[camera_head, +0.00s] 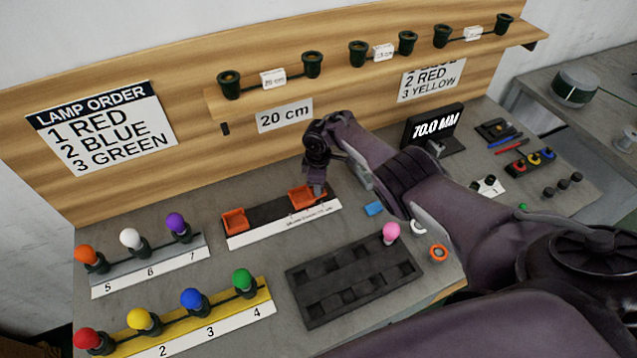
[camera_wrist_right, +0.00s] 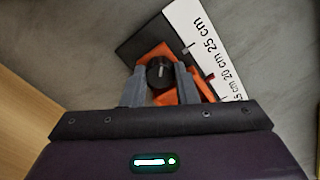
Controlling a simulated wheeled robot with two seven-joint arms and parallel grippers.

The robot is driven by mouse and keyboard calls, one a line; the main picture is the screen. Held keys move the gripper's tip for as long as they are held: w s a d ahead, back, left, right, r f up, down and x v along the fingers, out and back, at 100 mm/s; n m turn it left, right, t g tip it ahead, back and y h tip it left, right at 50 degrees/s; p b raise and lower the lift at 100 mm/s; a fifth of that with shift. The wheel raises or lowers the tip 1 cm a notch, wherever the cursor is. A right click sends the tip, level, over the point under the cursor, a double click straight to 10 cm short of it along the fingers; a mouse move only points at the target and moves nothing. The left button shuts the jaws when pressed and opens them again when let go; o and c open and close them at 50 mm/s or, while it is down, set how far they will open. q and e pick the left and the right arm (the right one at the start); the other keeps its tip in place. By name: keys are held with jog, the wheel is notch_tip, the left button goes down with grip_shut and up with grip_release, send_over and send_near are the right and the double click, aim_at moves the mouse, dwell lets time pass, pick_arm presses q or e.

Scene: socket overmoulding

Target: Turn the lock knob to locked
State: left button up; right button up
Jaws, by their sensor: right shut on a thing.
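The lock knob (camera_wrist_right: 160,72) is a small round black knob with a pale mark on its top, on an orange block (camera_wrist_right: 161,54) in the right wrist view. My right gripper (camera_wrist_right: 159,69) has its two grey fingers on either side of the knob and is shut on it. In the head view my right gripper (camera_head: 318,187) reaches down to the right orange block (camera_head: 301,196) on the dark rail; the knob is hidden there. Whether the knob points to locked cannot be read. My left gripper is in neither view.
The scale strip (camera_head: 284,223) runs along the rail, with another orange block (camera_head: 235,221) at its left end. Coloured bulbs stand in the yellow rack (camera_head: 212,315) and the grey rack (camera_head: 150,264). A black tray (camera_head: 350,283) lies in front; a display (camera_head: 434,126) reads 70.0 MM.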

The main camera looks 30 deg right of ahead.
dwell(0.4)
jog(key=o, duration=0.7)
